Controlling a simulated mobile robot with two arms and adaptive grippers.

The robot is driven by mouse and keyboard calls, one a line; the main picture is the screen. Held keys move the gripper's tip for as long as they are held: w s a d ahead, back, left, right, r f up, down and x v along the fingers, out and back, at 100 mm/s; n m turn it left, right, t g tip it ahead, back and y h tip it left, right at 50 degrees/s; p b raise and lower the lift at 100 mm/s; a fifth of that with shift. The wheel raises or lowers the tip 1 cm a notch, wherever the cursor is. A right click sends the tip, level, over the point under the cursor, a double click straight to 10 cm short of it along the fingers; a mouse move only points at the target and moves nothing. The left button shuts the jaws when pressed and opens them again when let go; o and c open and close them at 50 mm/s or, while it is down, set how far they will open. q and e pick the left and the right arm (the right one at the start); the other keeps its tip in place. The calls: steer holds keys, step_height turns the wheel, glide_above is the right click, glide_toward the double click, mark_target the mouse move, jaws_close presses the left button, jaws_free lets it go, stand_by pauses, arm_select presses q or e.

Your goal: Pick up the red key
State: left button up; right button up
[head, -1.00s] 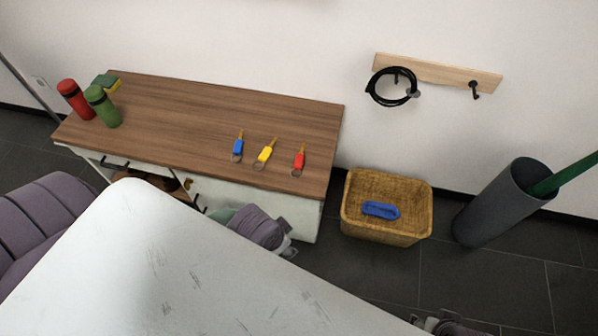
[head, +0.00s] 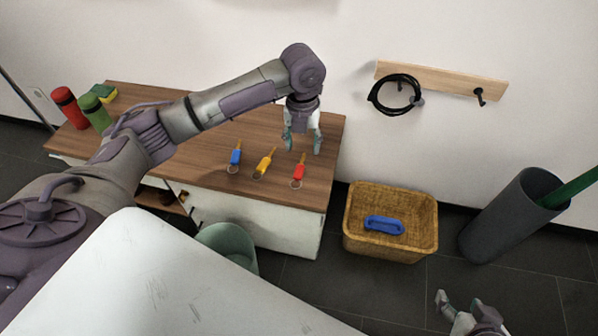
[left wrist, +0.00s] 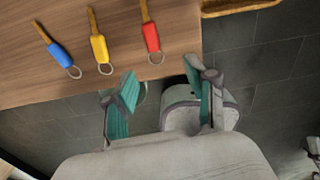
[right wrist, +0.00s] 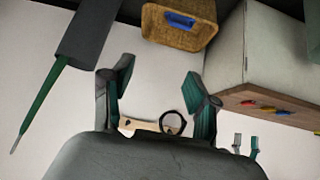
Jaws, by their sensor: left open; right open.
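The red key (head: 299,172) lies on the wooden cabinet top near its right end, with its ring toward the front edge. In the left wrist view the red key (left wrist: 151,38) is the rightmost of the keys, beyond the fingertips. My left gripper (head: 301,146) is open and empty, above the cabinet top just behind the red key in the head view. It also shows in the left wrist view (left wrist: 165,80). My right gripper (head: 462,305) is open and empty, low at the bottom right of the head view. In the right wrist view its fingers (right wrist: 158,75) are apart.
A yellow key (head: 264,163) and a blue key (head: 235,157) lie left of the red key. A wicker basket (head: 389,246) and a grey bin (head: 508,215) stand on the floor to the right.

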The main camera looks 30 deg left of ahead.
arm_select(q)
steer(key=a+r, duration=0.1)
steer(key=b, duration=0.3)
glide_above(299, 172)
steer(key=shift+m, duration=0.4)
step_height(299, 172, down, 8)
steer(key=shift+a+r, duration=0.1)
steer(key=shift+r, duration=0.1)
arm_select(e)
steer(key=w+a+r+t+y, duration=0.2)
steer(key=w+a+r+t, duration=0.1)
steer(key=w+r+t, duration=0.5)
arm_select(q)
steer(key=shift+f, duration=0.45)
step_height(299, 172, down, 4)
steer(key=shift+s+f+b, duration=0.1)
steer(key=shift+f+b, duration=0.1)
steer(key=shift+b, duration=0.95)
steer(key=shift+f, duration=0.2)
arm_select(e)
step_height(299, 172, up, 12)
steer(key=s+a+t+y, duration=0.1)
steer(key=t+y, duration=0.1)
steer(key=t, duration=0.4)
steer(key=shift+s+a+n+t+y, duration=0.3)
steer(key=shift+s+a+n+y, duration=0.05)
steer(key=shift+n+y, duration=0.05)
